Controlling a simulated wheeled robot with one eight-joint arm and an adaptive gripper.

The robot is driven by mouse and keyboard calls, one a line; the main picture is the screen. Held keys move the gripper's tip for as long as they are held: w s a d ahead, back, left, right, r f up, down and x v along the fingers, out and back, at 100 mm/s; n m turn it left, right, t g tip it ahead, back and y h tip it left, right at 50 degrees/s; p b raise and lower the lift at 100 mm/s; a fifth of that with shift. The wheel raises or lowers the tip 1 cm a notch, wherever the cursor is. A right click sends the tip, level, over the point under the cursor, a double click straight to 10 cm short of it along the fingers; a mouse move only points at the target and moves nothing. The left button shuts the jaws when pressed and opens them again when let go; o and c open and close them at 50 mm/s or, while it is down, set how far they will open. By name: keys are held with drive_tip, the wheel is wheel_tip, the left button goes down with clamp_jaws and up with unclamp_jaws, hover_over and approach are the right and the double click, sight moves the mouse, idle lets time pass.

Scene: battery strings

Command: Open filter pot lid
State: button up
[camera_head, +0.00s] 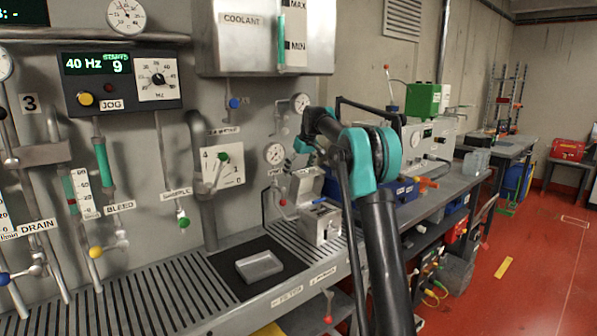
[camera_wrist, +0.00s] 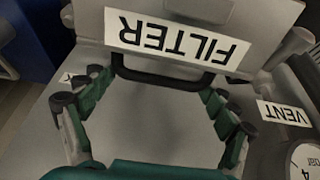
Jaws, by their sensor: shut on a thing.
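In the wrist view, a grey plate with a white FILTER label (camera_wrist: 178,39) reads upside down. A black bar handle (camera_wrist: 165,81) is fixed along its edge. My gripper (camera_wrist: 158,87) has its green fingers at the two ends of this handle, shut on it lengthwise. In the head view, a grey box, seemingly the filter pot (camera_head: 320,227), stands on the bench with a tilted-up grey part, seemingly its lid (camera_head: 306,184), at its back.
A VENT label (camera_wrist: 282,113) and a gauge (camera_wrist: 307,160) are close on the right in the wrist view. A grey tray (camera_head: 260,267) lies on a black mat left of the box. Pipes and valves line the wall. Blue bins (camera_head: 402,190) stand to the right.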

drive_tip(key=o, duration=1.5)
drive_tip(key=shift+c, duration=0.2)
drive_tip(key=v, duration=1.2)
drive_tip(key=shift+w+a, duration=0.1)
drive_tip(key=shift+c, duration=0.4)
